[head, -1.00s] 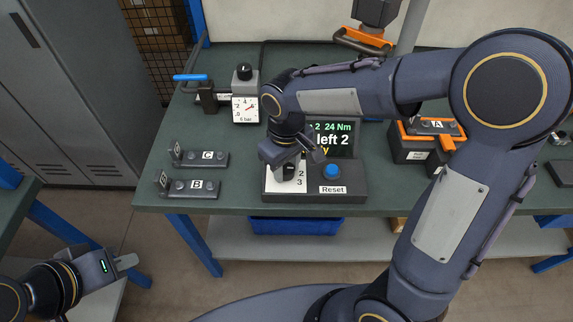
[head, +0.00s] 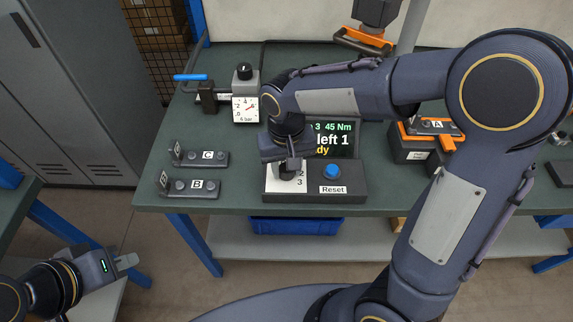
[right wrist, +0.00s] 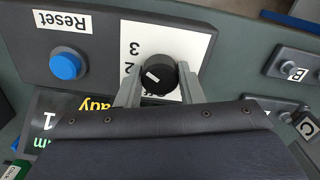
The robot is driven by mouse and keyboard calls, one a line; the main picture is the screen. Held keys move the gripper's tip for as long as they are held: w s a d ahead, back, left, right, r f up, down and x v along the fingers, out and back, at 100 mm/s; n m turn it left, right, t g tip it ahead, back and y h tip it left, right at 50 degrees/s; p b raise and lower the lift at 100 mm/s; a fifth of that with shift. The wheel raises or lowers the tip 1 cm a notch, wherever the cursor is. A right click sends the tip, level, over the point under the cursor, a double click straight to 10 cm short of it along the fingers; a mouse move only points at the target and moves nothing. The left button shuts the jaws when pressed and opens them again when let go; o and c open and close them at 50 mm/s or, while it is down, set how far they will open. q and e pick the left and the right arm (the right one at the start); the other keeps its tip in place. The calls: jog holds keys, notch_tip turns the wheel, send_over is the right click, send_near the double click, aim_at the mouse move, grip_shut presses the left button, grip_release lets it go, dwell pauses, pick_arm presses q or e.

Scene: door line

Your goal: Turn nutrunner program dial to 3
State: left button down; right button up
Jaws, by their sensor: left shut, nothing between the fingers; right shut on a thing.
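The black program dial (right wrist: 160,75) sits on a white number plate (right wrist: 158,42) in the right wrist view. Its white mark slants toward the side with the printed 2 and 3. My right gripper (right wrist: 160,88) is shut on the dial, one finger on each side. In the head view the right gripper (head: 288,167) hides most of the dial and part of the plate. The controller display (head: 333,139) is partly covered by the gripper and shows "3 45 Nm" and "left 1". My left gripper (head: 125,261) is shut and empty, low at the left, away from the bench.
A blue button (head: 332,171) labelled Reset is beside the dial on the same box. An orange and black tool (head: 432,128) stands at the right.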

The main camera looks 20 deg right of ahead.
jog(key=o, duration=1)
notch_tip(320, 180, up, 8)
jog(key=shift+f+p, duration=0.1)
jog(key=shift+p, duration=0.35)
jog(key=shift+d, duration=0.1)
jog(key=s+d+r+t+y+p, duration=0.2)
jog(key=s+d, duration=0.2)
jog(key=s, duration=0.4)
jog(key=s+d+r+m+t+y+p, duration=0.1)
jog(key=s+d+t+p, duration=0.1)
jog(key=s+d, duration=0.3)
jog(key=s+t, duration=0.1)
jog(key=s, duration=0.2)
jog(key=shift+s+r+t+y, duration=0.15)
jog(key=shift+r+t+y, duration=0.15)
jog(key=shift+r+y, duration=0.1)
